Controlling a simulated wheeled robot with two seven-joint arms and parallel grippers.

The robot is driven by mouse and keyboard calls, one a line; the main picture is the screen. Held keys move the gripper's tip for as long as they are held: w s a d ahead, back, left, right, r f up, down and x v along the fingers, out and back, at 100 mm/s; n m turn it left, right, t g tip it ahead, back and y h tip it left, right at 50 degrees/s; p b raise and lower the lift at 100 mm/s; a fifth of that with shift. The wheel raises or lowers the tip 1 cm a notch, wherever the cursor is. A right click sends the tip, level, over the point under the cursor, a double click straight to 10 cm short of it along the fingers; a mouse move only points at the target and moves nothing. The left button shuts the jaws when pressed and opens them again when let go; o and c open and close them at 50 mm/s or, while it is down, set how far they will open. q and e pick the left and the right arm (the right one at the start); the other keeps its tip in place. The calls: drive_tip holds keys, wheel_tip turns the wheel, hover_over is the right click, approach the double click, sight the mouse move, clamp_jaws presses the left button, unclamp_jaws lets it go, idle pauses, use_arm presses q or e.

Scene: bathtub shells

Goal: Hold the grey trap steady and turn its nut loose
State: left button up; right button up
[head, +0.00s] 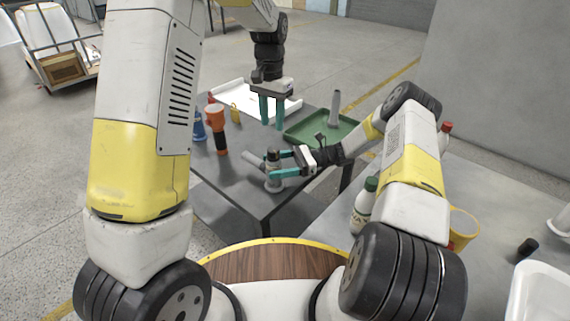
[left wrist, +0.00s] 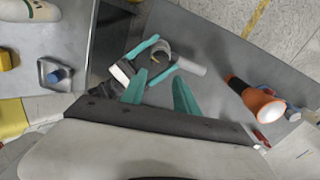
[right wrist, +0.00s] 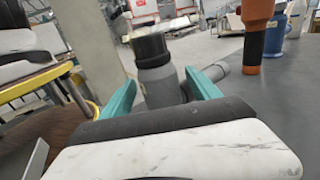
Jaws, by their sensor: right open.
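The grey trap (head: 273,182) stands upright on the dark table with its side pipe (head: 254,161) pointing left. Its dark nut (right wrist: 150,48) is at the top of the grey body (right wrist: 160,86). My right gripper (head: 280,163) is open, its teal fingers on either side of the trap's body, with gaps visible in the right wrist view. My left gripper (head: 271,112) is open and empty, pointing down above and behind the trap. In the left wrist view the trap's side pipe (left wrist: 190,66) shows beyond the left fingers (left wrist: 159,91); my right fingers partly hide the trap.
An orange and black flashlight (head: 216,120) and a blue bottle (head: 198,128) stand left of the trap. A white tray (head: 232,97) lies behind. A green tray (head: 305,130) holds an upright grey pipe (head: 335,104). A green-capped bottle (head: 363,207) stands on the right-hand table.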

drive_tip(key=shift+s+a, duration=0.1)
drive_tip(key=shift+a, duration=0.25)
